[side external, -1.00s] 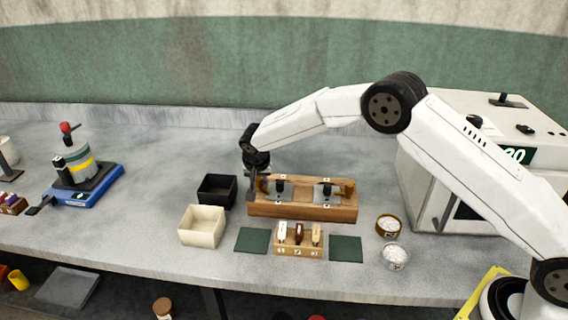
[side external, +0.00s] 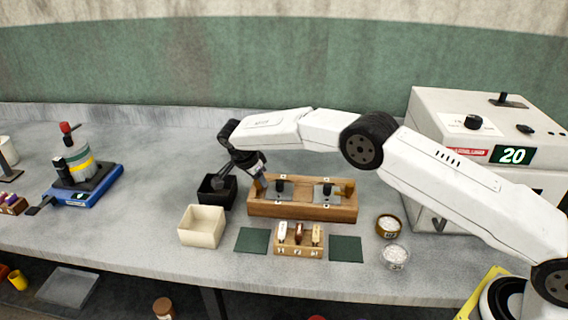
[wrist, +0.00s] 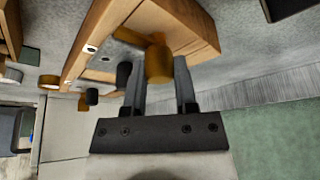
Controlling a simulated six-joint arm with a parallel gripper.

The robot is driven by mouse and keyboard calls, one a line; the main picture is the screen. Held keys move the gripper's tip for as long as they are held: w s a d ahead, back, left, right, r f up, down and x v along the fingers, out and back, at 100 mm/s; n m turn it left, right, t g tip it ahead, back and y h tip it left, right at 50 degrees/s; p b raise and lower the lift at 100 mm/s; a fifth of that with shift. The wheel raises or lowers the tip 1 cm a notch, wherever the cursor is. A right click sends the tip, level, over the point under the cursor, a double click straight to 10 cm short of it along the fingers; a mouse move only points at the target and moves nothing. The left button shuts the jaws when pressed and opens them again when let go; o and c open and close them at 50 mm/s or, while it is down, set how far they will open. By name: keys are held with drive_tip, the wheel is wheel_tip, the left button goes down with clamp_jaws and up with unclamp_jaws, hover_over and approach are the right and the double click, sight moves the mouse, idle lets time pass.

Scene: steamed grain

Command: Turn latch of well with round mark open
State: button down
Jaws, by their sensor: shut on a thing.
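The wooden block (side external: 300,211) stands mid-table with two wells under grey sliding lids, each with a dark knob. In the wrist view its wood (wrist: 185,25) fills the upper middle. A brass-coloured latch (wrist: 159,62) at its end sits between the fingers of my gripper (wrist: 158,80), which is shut on it. In the side view my gripper (side external: 261,182) tilts in at the block's left end and hides that latch. The other latch (side external: 349,187) is at the right end. Small white marks (wrist: 91,48) show on the block; their shapes are too small to read surely.
A black bin (side external: 217,192) and a cream bin (side external: 202,226) stand left of the block. In front are two green mats (side external: 251,240) and a small rack (side external: 299,242). Two bowls (side external: 389,226) and a white machine (side external: 440,130) stand right. Table behind the block is clear.

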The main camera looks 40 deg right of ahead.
drive_tip(key=shift+a+m, duration=0.1)
drive_tip(key=shift+m, duration=0.5)
drive_tip(key=shift+c, duration=2)
unclamp_jaws()
drive_tip(key=shift+r, duration=0.15)
drive_tip(key=v, duration=0.7)
drive_tip(key=shift+r, duration=0.25)
drive_tip(key=shift+w, duration=0.1)
